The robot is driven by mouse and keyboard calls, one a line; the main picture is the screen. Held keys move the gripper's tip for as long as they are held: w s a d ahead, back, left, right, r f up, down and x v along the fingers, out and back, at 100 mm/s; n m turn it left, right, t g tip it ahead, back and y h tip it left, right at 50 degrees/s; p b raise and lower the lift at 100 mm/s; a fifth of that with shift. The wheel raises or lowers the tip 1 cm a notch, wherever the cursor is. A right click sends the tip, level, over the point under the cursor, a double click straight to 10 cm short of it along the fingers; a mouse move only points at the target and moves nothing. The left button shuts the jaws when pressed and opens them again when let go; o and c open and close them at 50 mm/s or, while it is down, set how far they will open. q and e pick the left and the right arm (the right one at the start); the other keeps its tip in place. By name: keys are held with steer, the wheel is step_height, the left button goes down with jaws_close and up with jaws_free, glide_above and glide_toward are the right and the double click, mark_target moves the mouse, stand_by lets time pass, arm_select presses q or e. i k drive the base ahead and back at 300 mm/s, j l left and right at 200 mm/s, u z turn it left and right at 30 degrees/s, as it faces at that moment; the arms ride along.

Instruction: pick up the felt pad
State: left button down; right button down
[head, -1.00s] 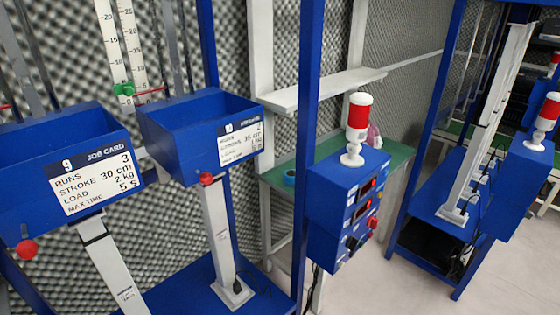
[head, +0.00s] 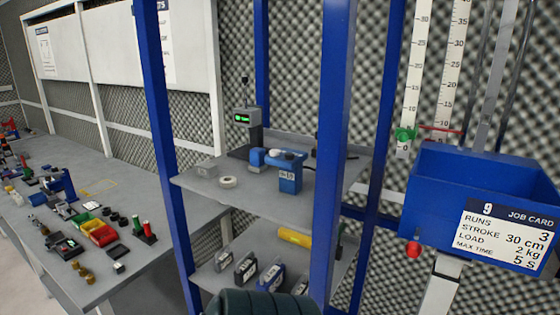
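I cannot pick out the felt pad for certain. A small dark flat piece (head: 117,252) lies near the front edge of the grey workbench (head: 150,283) at left, but it is too small to tell its material. Neither of my grippers shows. A dark ribbed rounded shape at the bottom middle is cut off by the picture edge, and I cannot tell what it is.
Small parts, red, yellow and green bins (head: 97,231) and a blue vise (head: 60,188) crowd the workbench. A grey shelf rack (head: 250,204) with blue posts holds a tape roll (head: 228,182) and blue devices. A blue job-card box (head: 432,187) stands at right.

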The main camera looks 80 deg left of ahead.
mark_target(257, 155)
steer(key=k+j+u, duration=0.1)
steer(key=u, duration=2.55)
